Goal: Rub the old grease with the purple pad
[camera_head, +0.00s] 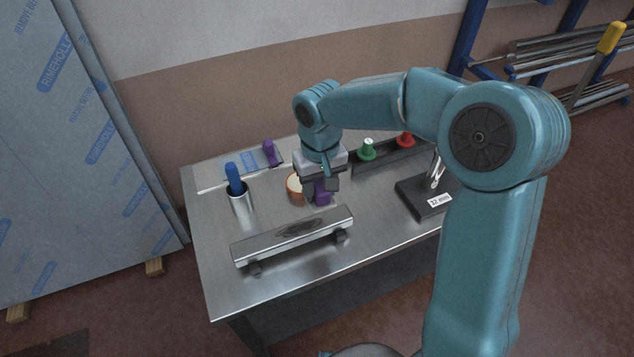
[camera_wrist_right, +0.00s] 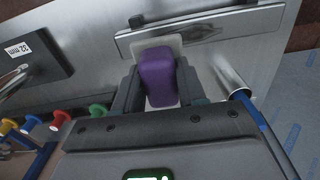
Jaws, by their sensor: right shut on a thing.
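The purple pad (camera_head: 322,197) is held in my right gripper (camera_head: 322,184), above the metal table behind the bar. In the right wrist view the purple pad (camera_wrist_right: 158,78) sits between the two fingers of my right gripper (camera_wrist_right: 160,95), with a pale flat piece showing around its far end. The old grease (camera_head: 298,228) is a dark smear on top of a long metal bar (camera_head: 255,244). It also shows in the right wrist view (camera_wrist_right: 193,30), beyond the pad. The pad appears apart from the smear. My left gripper is out of view.
A cup (camera_head: 241,204) with a blue handle stands at the left. A second purple piece (camera_head: 269,152) stands on a flat plate at the back. A copper-coloured round dish (camera_head: 294,186) is beside my gripper. A rack (camera_head: 385,157) with green and red knobs and a black "32 mm" block (camera_head: 418,200) are right.

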